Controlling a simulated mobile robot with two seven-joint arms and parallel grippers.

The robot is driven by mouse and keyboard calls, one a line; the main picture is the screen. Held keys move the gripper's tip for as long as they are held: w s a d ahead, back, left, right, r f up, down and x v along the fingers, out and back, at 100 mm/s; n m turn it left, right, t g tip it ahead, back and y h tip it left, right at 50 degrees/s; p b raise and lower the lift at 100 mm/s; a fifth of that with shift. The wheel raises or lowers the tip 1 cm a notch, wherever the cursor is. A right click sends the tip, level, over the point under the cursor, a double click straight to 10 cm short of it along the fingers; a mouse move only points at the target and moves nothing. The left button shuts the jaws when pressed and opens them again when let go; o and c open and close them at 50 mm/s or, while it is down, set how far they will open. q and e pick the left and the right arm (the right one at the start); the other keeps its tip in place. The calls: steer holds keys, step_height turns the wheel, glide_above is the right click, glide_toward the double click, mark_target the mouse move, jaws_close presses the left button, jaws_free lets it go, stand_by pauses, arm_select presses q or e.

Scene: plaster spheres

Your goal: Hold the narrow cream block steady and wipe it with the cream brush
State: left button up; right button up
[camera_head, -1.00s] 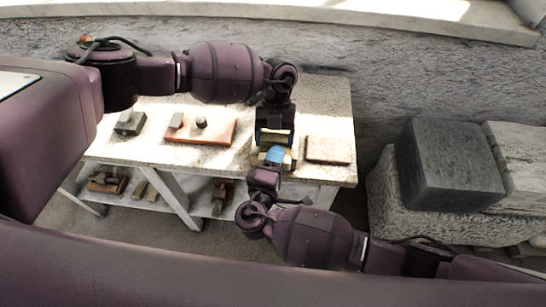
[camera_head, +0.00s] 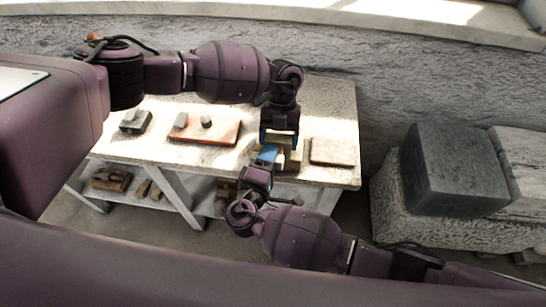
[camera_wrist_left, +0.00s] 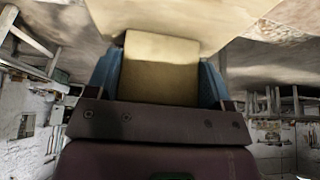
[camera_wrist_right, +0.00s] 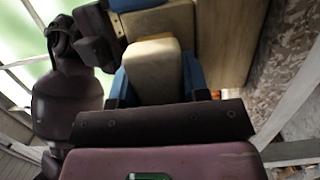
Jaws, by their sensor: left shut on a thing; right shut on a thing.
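My left gripper (camera_head: 280,138) points down over the right part of the table. It is shut on the narrow cream block (camera_wrist_left: 160,72), which shows between blue fingertips in the left wrist view. My right gripper (camera_head: 265,160) reaches in from the front, close beside it. It is shut on a cream piece, the cream brush (camera_wrist_right: 155,75), seen between blue fingertips in the right wrist view. Behind it in that view are the left gripper's fingers and cream surfaces. The two held pieces are very close; I cannot tell whether they touch. The brush's bristles are not clearly visible.
The pale table (camera_head: 235,165) holds a flat slab (camera_head: 332,151) at right, a reddish board (camera_head: 205,132) with small pieces on it, and a dark grey block (camera_head: 134,122) at left. Lumps lie on its lower shelf. A large dark stone cube (camera_head: 452,170) stands at right.

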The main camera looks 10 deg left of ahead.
mark_target(280, 167)
steer(key=shift+a, duration=0.8)
steer(key=shift+d, duration=2.2)
steer(key=shift+a, duration=0.1)
steer(key=shift+s+a, duration=0.7)
steer(key=shift+a, duration=0.35)
steer(key=shift+d, duration=0.1)
steer(key=shift+w+d, duration=0.25)
steer(key=shift+d, duration=1.05)
steer(key=shift+w, duration=0.7)
